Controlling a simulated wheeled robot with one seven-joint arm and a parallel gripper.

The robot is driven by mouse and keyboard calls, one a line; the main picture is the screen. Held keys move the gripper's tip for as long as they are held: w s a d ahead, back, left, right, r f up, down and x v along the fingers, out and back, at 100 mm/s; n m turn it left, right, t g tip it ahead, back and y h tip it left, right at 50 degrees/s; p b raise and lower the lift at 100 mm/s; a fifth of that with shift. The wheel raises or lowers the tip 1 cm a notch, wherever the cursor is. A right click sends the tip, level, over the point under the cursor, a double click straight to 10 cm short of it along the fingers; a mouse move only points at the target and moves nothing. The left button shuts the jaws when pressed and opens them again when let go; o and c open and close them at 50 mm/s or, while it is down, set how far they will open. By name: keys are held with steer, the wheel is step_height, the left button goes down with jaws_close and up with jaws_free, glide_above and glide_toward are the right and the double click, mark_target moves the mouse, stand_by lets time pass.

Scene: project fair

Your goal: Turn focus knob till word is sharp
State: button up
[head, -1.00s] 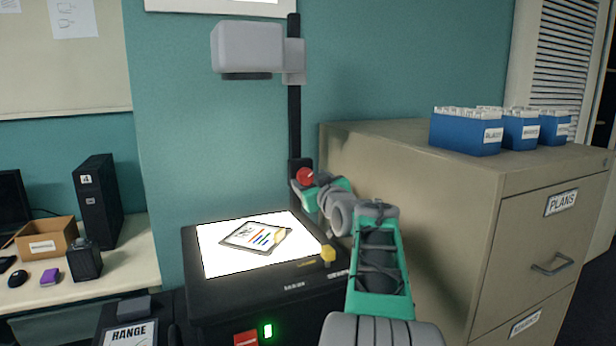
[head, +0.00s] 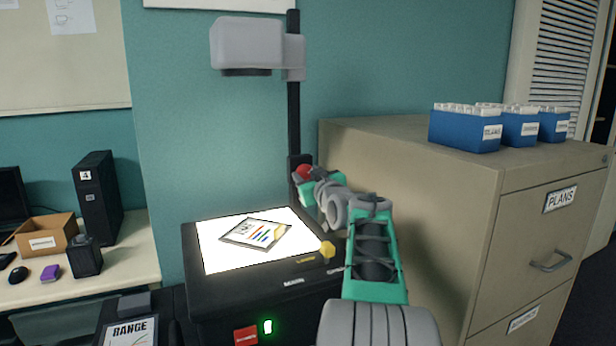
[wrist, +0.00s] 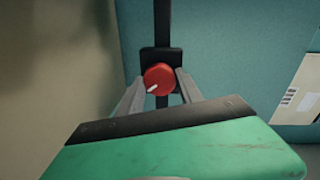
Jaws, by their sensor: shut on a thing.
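The red focus knob (wrist: 159,79) sits on a black block on the projector's post, with a white pointer mark aimed down and to the left in the wrist view. In the head view the knob (head: 304,171) shows just past my gripper (head: 310,180). My gripper (wrist: 159,92) is shut on the knob, one grey finger at each side. The overhead projector (head: 225,300) has a lit glass stage with a sheet of coloured marks on it, and its grey head (head: 247,45) is above. The projected word is not in view; only the bottom edge of a white screen (head: 225,4) shows.
A beige filing cabinet (head: 400,160) stands close to the right of my arm, with blue file boxes (head: 465,132) on top. A yellow knob (head: 327,250) is at the stage's front right corner. A desk (head: 110,270) with a box and computer is at left.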

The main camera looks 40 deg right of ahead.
steer(key=shift+c, duration=1.4)
steer(key=shift+f+m, duration=0.1)
steer(key=shift+m, duration=0.7)
steer(key=m, duration=0.3)
steer(key=shift+m, duration=0.4)
steer(key=o, duration=1.4)
